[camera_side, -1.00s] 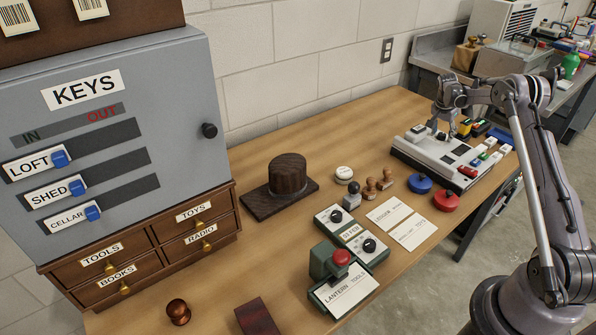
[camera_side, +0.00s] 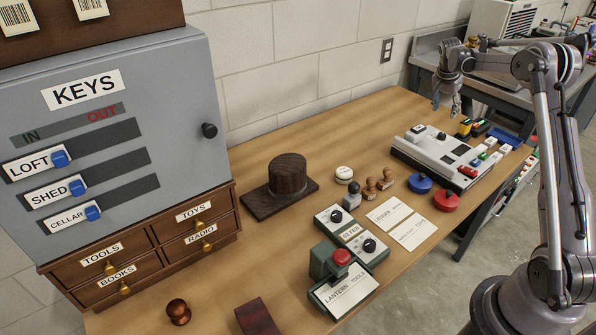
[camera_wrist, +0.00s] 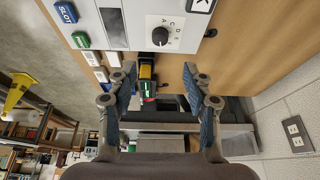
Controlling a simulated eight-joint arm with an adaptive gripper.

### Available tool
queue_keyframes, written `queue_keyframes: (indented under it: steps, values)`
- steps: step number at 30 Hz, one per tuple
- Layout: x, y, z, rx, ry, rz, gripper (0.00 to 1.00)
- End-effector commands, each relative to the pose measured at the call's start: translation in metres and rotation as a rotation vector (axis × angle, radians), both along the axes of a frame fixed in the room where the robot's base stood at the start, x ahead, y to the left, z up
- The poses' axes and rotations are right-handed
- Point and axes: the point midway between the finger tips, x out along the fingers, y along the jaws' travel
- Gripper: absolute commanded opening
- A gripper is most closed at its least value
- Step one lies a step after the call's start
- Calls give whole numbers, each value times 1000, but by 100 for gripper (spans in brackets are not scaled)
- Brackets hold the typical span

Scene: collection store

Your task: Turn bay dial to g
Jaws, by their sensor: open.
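A dark round dial (camera_wrist: 160,36) sits on a white plate on the grey-white console. Small letters ring it, some looking like A, C, D and E. It also shows at the back of the console in the side view (camera_side: 441,136). I cannot read its pointer's letter or a bay label. My gripper (camera_side: 446,108) hangs above and behind the console, apart from the dial. In the wrist view my gripper (camera_wrist: 158,85) has its two blue-padded fingers spread, with nothing held between them. The dial lies beyond the fingertips there.
The console (camera_side: 425,155) carries colored buttons along its right side. Red (camera_side: 446,200) and blue (camera_side: 420,183) round pads lie in front. Green boxes with black knobs (camera_side: 370,246) stand nearer. The wall (camera_side: 330,40) runs behind the table.

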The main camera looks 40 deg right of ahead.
Motion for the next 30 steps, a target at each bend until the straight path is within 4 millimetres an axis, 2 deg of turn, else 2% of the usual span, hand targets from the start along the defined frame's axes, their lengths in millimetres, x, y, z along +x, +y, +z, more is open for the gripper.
queue_keyframes:
  steps: [8, 17, 30]
  values:
    - [0, 0, -1, 0, 0, -4, 50]
    - [5, -7, -17, -1, 0, -90, 50]
    - [3, -34, -82, -1, 0, -89, 50]
